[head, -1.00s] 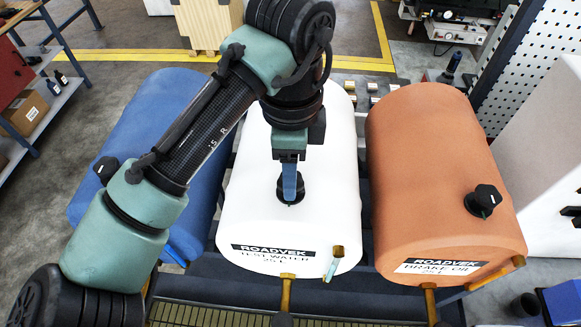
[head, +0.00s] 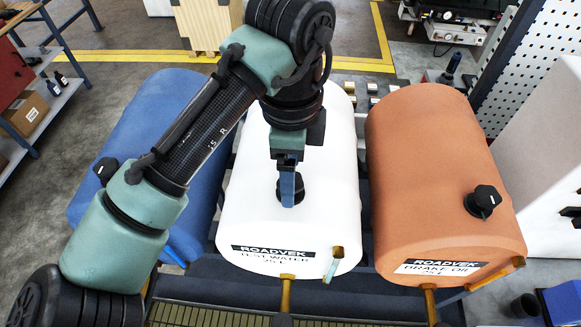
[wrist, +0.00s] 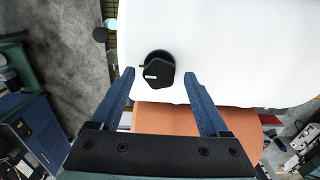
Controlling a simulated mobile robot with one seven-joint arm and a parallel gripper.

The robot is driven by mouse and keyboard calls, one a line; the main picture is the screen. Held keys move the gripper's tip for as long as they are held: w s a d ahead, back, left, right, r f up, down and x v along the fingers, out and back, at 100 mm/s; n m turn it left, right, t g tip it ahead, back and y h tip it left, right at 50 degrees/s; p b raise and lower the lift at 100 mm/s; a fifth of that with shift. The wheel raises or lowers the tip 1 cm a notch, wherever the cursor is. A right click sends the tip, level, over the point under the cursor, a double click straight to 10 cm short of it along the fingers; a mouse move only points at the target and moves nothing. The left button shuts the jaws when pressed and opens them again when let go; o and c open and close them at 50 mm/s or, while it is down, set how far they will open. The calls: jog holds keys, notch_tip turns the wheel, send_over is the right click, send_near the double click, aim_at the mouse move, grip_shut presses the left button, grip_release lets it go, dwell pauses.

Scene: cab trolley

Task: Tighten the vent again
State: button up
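The black vent knob (head: 298,186) sits on top of the white test-water tank (head: 243,205). In the wrist view the knob (wrist: 160,76) shows a white mark on its face and a dark round base behind it. My gripper (head: 288,203) points down at this knob in the head view and hides part of it. In the wrist view my gripper (wrist: 160,73) is open, with the knob between the tips of its two blue fingers. A gap shows on both sides. I cannot tell how far down the fingers reach beside the knob.
An orange brake-oil tank (head: 425,150) with its own black knob (head: 483,201) lies to the right. A blue tank (head: 150,115) with a black knob (head: 105,170) lies to the left, partly behind my arm. Brass taps (head: 287,290) stick out at the tank fronts.

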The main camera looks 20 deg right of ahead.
notch_tip(320, 180, up, 13)
jog(key=b, duration=0.3)
dwell(0.5)
dwell(0.4)
